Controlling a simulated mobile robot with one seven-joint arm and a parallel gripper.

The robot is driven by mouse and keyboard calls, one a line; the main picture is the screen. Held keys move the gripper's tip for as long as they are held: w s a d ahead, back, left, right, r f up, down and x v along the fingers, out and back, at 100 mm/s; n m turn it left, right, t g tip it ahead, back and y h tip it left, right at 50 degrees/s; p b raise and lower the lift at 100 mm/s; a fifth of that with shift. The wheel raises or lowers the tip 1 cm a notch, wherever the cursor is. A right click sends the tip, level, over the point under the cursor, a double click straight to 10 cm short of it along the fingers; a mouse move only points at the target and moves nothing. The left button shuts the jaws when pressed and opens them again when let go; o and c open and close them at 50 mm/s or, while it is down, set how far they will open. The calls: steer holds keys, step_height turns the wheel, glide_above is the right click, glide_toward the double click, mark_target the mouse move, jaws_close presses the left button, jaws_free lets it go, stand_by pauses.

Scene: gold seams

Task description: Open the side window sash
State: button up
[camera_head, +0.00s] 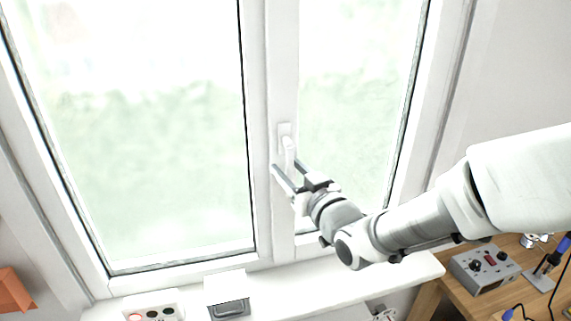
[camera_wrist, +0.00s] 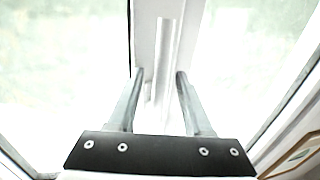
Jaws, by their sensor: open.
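The window has a wide left sash (camera_head: 250,215) and a narrower right sash (camera_head: 415,75), both looking shut in their white frame. A white lever handle (camera_head: 288,148) is mounted on the middle stile and points downward. It also shows in the wrist view (camera_wrist: 164,55), running down between my two fingers. My gripper (camera_head: 285,171) is at the handle's lower end with its fingers apart. In the wrist view my gripper (camera_wrist: 159,75) has one finger on each side of the handle, with gaps visible. Whether a finger touches the handle cannot be told.
A white sill (camera_head: 300,285) runs below the window, bearing a palette-like box (camera_head: 153,307) and a grey container (camera_head: 230,308). A wooden bench (camera_head: 520,255) at right holds a grey control box (camera_head: 485,268). An orange object (camera_head: 15,290) is at lower left.

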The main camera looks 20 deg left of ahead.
steer(key=shift+w+a, duration=0.1)
stand_by(0.3)
jaws_close()
stand_by(1.3)
